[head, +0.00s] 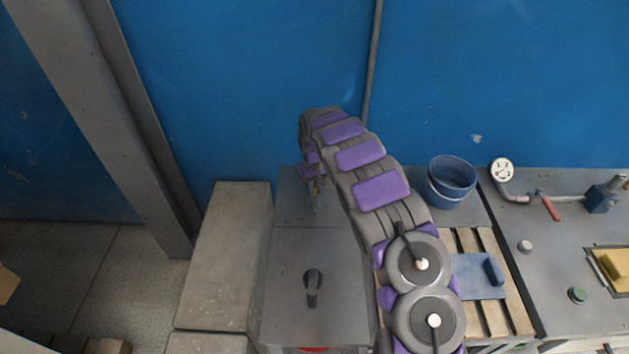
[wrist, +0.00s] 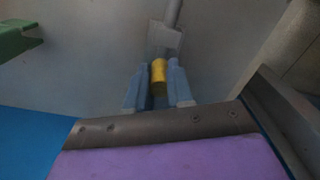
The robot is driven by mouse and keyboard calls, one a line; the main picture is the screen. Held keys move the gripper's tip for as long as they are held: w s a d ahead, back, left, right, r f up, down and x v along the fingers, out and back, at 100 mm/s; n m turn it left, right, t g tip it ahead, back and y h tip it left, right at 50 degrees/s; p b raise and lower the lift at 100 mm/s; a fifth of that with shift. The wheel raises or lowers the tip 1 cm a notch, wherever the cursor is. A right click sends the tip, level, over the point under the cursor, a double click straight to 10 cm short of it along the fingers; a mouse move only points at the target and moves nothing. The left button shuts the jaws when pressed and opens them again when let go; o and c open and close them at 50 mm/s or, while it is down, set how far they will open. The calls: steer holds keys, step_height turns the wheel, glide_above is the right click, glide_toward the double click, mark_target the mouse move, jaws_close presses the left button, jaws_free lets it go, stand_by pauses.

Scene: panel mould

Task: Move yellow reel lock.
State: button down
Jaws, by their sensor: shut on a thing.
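The yellow reel lock (wrist: 158,78) is a small yellow cylinder in the middle of the wrist view. My gripper (wrist: 159,72) is shut on it, with one blue-grey finger on each side. A pale grey bracket with a rod (wrist: 166,38) shows just beyond the lock; I cannot tell whether they touch. In the head view, only a small spot of the yellow lock (head: 317,189) shows at the end of my purple and grey arm, above the back of a grey cabinet top. My arm hides part of that area.
The grey cabinet top (head: 305,240) carries a dark handle (head: 313,286). Concrete blocks (head: 225,255) stand to its left. On the right are a blue bucket (head: 451,181), a wooden pallet (head: 493,317) and a bench with a gauge (head: 502,170). A green part (wrist: 18,40) shows in the wrist view.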

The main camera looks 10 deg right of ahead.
mark_target(314, 200)
steer(key=shift+s+a+p, duration=0.25)
steer(key=shift+s+p, duration=0.25)
steer(key=shift+s, duration=0.55)
steer(key=shift+s+f, duration=0.1)
steer(key=shift+s, duration=0.05)
steer(key=c, duration=1)
jaws_free()
steer(key=shift+r, duration=0.2)
step_height(314, 200, up, 17)
steer(key=p, duration=0.3)
steer(key=shift+a, duration=0.1)
